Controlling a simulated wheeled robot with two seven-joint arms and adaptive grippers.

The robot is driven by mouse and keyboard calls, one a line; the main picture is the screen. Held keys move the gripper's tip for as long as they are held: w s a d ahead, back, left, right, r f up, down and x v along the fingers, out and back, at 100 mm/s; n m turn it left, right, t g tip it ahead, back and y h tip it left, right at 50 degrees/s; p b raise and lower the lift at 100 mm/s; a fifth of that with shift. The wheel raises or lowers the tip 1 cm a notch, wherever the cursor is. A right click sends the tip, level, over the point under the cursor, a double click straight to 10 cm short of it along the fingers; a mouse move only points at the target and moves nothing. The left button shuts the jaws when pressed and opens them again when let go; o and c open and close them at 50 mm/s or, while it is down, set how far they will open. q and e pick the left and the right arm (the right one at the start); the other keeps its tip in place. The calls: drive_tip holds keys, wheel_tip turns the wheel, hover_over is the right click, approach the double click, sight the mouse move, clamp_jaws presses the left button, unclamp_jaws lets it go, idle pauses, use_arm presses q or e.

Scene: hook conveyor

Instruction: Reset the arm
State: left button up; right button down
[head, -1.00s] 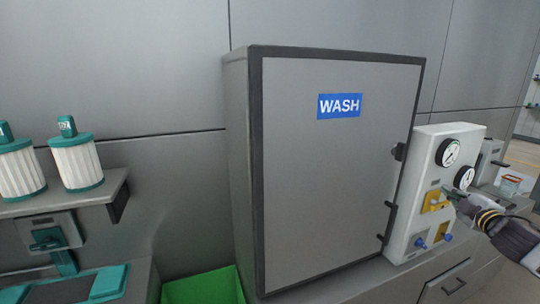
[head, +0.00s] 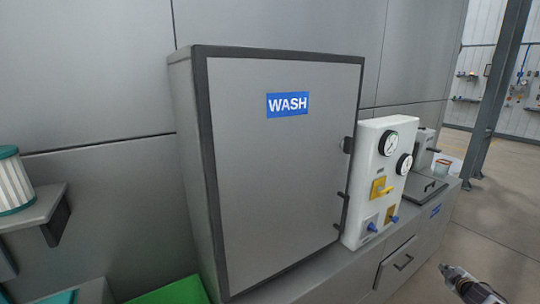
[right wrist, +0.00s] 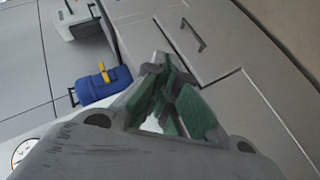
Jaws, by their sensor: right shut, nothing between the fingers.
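My right gripper (head: 446,270) is at the lower right of the head view, in front of the cabinet drawers and clear of the panel. It is shut and empty. In the right wrist view its green-padded fingers (right wrist: 160,70) come together at the tips. The white control panel (head: 365,160) stands beside the wash cabinet door. It carries two round gauges, a yellow switch (head: 381,188) and blue knobs. My left gripper is not in view.
The grey cabinet marked WASH (head: 270,180) is closed. A white pleated filter (head: 14,182) stands on the left shelf. A green bin (head: 170,292) is at the bottom. Open floor lies to the right.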

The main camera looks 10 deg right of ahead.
drive_tip(key=s+a+f+m+g+y, duration=0.1)
drive_tip(key=s+a+f+g, duration=0.25)
drive_tip(key=s+f, duration=1.15)
drive_tip(key=s+a+f+m+g, duration=0.1)
drive_tip(key=s+a+f+g, duration=0.25)
drive_tip(key=s+f, duration=1.1)
drive_tip(key=s+a+f+g+y, duration=0.1)
drive_tip(key=s+a+f, duration=0.4)
drive_tip(key=a+f, duration=0.25)
drive_tip(key=s+a+f+m+g+y, duration=0.1)
drive_tip(key=s+a+f, duration=0.4)
drive_tip(key=a, duration=0.4)
drive_tip(key=s+a+f+g+y, duration=0.1)
drive_tip(key=s+a+f, duration=0.3)
drive_tip(key=a+f, duration=0.35)
drive_tip(key=a+f+y, duration=0.2)
drive_tip(key=a, duration=1.8)
drive_tip(key=shift+a+f+y, duration=0.15)
drive_tip(key=shift+y, duration=0.15)
drive_tip(key=shift+s, duration=0.1)
